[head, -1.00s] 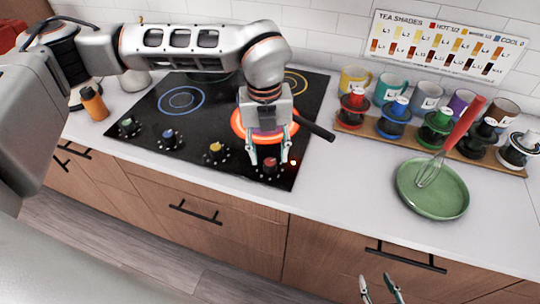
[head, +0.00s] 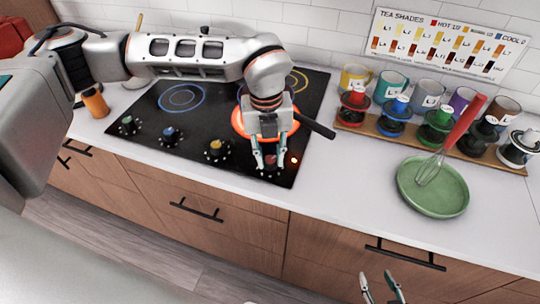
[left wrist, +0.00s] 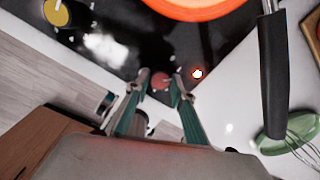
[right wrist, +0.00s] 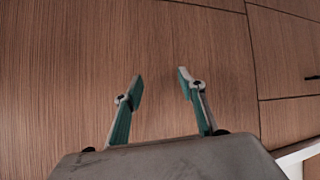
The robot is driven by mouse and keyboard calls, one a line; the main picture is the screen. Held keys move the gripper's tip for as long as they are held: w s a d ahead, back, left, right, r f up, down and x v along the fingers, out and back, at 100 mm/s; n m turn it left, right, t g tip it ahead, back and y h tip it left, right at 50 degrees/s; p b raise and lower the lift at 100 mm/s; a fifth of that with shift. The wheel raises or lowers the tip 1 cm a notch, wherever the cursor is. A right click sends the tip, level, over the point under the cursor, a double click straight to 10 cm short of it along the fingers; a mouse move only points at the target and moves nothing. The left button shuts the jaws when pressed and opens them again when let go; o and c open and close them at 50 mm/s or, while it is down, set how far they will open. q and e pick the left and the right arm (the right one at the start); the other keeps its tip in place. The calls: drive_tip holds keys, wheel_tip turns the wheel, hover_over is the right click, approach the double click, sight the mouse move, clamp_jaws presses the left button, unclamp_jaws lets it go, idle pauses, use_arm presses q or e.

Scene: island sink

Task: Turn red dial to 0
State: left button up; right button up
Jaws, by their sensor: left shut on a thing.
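The red dial (head: 271,160) sits at the front right corner of the black cooktop (head: 196,125). In the left wrist view the red dial (left wrist: 160,80) shows between the two fingertips. My left gripper (head: 270,167) points down at the dial and is shut on it, one finger on each side; its fingertips also show in the left wrist view (left wrist: 161,82). The dial's pointer and scale marks are mostly hidden or too small to read. My right gripper (head: 375,274) is open and empty in front of the drawers, as the right wrist view (right wrist: 160,77) also shows.
Yellow (head: 217,147), blue (head: 171,134) and green (head: 128,123) dials line the front edge. A green plate with a whisk (head: 432,200) lies right. The counter between is clear.

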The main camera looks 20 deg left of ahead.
use_arm(q)
drive_tip(key=shift+f+n+b, duration=0.15)
drive_tip(key=shift+n+b, duration=0.25)
drive_tip(key=shift+b, duration=0.25)
drive_tip(key=n+b, duration=0.3)
drive_tip(key=shift+n+b, duration=0.3)
drive_tip(key=shift+b, duration=0.1)
drive_tip(key=shift+n+b, duration=0.45)
drive_tip(key=shift+n, duration=0.55)
drive_tip(key=shift+d+r+n, duration=0.1)
drive_tip(key=shift+r+n, duration=0.1)
drive_tip(key=shift+n, duration=0.5)
drive_tip(key=shift+w, duration=0.1)
drive_tip(key=o, duration=1.1)
